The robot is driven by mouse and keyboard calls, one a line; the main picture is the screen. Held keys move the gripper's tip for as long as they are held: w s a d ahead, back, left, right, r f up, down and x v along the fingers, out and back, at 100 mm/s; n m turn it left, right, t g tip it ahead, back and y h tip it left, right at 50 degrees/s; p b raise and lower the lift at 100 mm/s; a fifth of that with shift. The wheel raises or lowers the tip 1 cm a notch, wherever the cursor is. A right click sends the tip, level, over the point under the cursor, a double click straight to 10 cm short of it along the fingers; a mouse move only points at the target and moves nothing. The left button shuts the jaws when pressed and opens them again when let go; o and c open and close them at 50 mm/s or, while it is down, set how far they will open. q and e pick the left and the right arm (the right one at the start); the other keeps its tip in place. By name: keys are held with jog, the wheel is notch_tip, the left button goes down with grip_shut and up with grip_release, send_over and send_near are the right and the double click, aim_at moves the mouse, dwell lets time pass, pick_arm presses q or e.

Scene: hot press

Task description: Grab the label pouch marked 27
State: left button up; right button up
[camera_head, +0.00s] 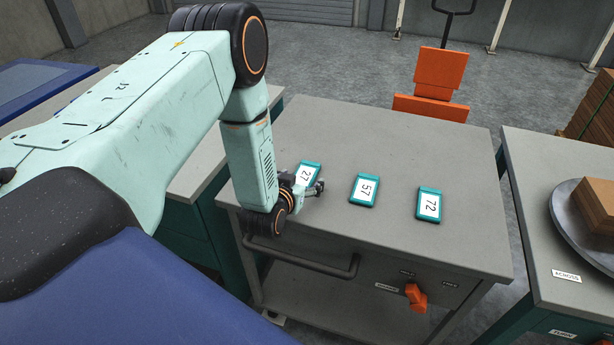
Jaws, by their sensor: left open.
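The label pouch marked 27 (306,174) is a teal-edged pouch with a white label. It lies flat on the grey table (400,140), the leftmost of three in a row. My left gripper (316,189) is open at the near end of this pouch and hides part of it. I cannot tell whether the fingers touch it. The pouch marked 57 (364,190) lies in the middle, and the pouch marked 72 (429,205) lies to the right. My right gripper is not in view.
A round grey plate (566,222) with brown blocks (597,203) stands on the right bench. An orange lever (416,297) sits on the table's front, beside a dark handle (300,262). An orange chair-like object (440,75) stands behind. The table's back and right are clear.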

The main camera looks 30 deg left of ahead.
pick_arm(q)
jog(key=shift+w+a+f, duration=0.1)
jog(key=shift+w+f, duration=0.1)
jog(key=shift+w, duration=0.3)
jog(key=shift+w+a+f, duration=0.1)
jog(key=shift+a, duration=0.25)
jog(key=shift+w+d, duration=0.1)
jog(key=shift+d, duration=0.15)
jog(key=c, duration=0.3)
jog(key=shift+a, duration=0.2)
jog(key=c, duration=0.5)
jog(key=shift+c, duration=1.2)
jog(key=shift+d, duration=0.15)
